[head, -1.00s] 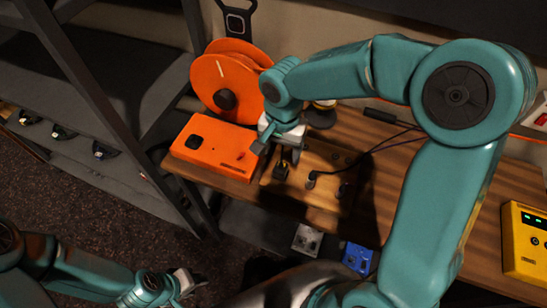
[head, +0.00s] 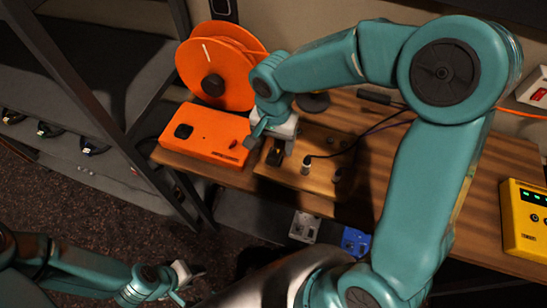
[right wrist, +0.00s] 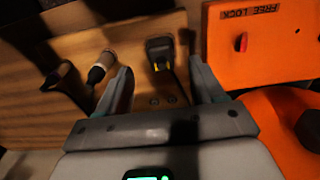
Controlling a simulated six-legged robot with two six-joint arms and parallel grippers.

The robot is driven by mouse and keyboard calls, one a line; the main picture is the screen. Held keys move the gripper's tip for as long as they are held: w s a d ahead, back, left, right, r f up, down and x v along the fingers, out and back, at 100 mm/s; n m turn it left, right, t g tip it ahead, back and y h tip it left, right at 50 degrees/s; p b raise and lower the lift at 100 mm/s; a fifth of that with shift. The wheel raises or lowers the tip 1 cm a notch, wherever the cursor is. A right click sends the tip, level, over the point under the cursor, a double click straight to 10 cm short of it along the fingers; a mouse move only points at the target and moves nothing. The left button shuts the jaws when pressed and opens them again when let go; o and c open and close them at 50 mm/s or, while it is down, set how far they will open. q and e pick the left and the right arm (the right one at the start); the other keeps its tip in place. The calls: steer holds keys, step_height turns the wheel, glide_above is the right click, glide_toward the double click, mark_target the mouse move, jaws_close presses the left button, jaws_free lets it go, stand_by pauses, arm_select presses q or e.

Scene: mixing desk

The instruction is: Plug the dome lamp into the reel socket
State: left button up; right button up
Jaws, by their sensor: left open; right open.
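The orange reel (head: 215,72) stands at the back left of the bench on an orange base (head: 205,137) with a black socket (head: 183,131) on top. A black plug with yellow marks (right wrist: 160,50) sits in a wooden holder beside the base. My right gripper (head: 277,152) is open over this plug; in the right wrist view the plug lies beyond and between the fingertips (right wrist: 160,72). A pale-bodied plug (right wrist: 101,66) and a dark one (right wrist: 57,76) sit further along. Which plug is the dome lamp's I cannot tell. My left gripper (head: 188,273) is open and empty, low over the floor.
A dark round base (head: 313,101) stands behind my right gripper, partly hidden. Dark cables cross the bench. A yellow box (head: 525,228) stands at the right. Grey and blue boxes (head: 305,227) are below the front edge. A dark metal frame (head: 110,130) rises at the left.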

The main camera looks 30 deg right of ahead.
mark_target(275, 153)
steer(key=f+b, duration=0.2)
steer(key=f, duration=0.1)
steer(key=f+b, duration=0.2)
steer(key=shift+w+d+f, duration=0.1)
steer(key=shift+w+f, duration=0.1)
steer(key=shift+w, duration=0.05)
steer(key=shift+s, duration=0.2)
stand_by(0.5)
steer(key=shift+b, duration=0.45)
